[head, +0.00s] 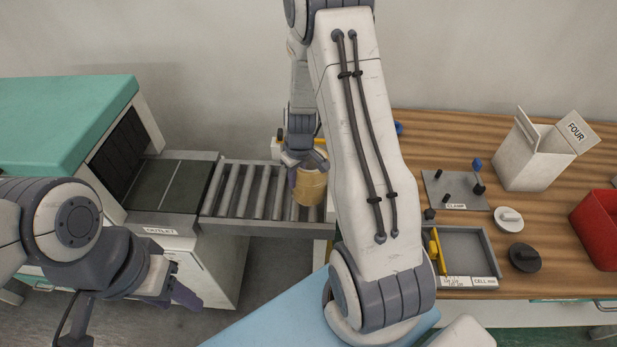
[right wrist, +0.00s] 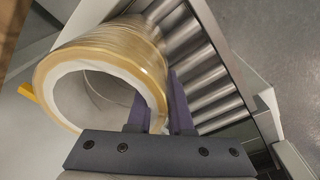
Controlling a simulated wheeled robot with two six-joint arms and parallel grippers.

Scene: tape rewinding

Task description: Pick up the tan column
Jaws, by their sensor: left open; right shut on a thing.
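The tan column (head: 311,188), a hollow tape roll with a white inner wall, is at the right end of the roller conveyor (head: 240,191). My right gripper (head: 296,174) is shut on its wall. In the right wrist view, the tan column (right wrist: 68,62) shows its open end, with one purple finger inside the ring and one outside at the right gripper (right wrist: 160,108). I cannot tell whether the column touches the rollers. My left gripper (head: 178,290) is open and empty at the lower left, apart from the column.
The outlet machine (head: 60,125) with a teal top stands at the left. On the wooden table (head: 440,130) at the right are a clamp plate (head: 455,192), a grey tray (head: 465,252), a white box (head: 535,160) and a red bin (head: 600,230). My right arm hides the middle.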

